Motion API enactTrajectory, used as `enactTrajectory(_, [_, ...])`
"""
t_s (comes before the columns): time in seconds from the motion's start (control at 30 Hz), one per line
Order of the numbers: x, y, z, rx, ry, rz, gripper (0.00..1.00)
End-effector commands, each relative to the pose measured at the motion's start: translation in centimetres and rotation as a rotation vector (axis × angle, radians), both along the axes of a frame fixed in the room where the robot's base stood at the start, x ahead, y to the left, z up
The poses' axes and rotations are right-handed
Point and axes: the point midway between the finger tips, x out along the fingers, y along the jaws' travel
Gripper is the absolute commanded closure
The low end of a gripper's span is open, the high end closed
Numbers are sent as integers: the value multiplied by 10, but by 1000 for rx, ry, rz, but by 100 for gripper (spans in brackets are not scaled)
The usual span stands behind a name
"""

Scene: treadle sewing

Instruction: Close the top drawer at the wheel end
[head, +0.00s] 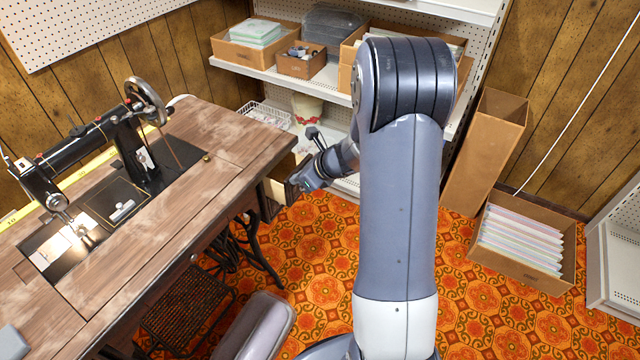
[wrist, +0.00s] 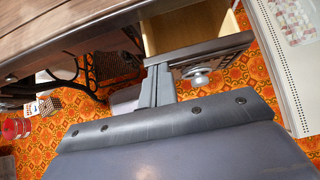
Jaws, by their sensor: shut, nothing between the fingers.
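The top drawer at the wheel end stands open, pulled out from under the table's right end in the head view (head: 272,198). The wrist view shows its pale wooden inside (wrist: 190,27), the dark top edge of its front and a round metal knob (wrist: 200,77). My gripper (head: 298,182) is shut and empty, close to the drawer front. In the wrist view my closed fingers (wrist: 156,84) are left of the knob and overlap the front's edge; I cannot tell whether they touch it. My arm hides part of the area in the head view.
The sewing table (head: 200,200) carries a black sewing machine (head: 110,140) with a handwheel. A shelf unit (head: 285,78) with boxes stands behind the drawer. A tall carton (head: 483,150) and a box of papers (head: 520,245) stand right. Patterned floor is clear between.

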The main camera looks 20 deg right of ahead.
Motion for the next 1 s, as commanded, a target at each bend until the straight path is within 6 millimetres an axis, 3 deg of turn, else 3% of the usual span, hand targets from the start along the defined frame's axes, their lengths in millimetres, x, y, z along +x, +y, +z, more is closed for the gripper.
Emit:
enactTrajectory(0.33, [33, 26, 0, -1, 1, 1, 100])
enactTrajectory(1.0, [35, 24, -1, 0, 1, -1, 100])
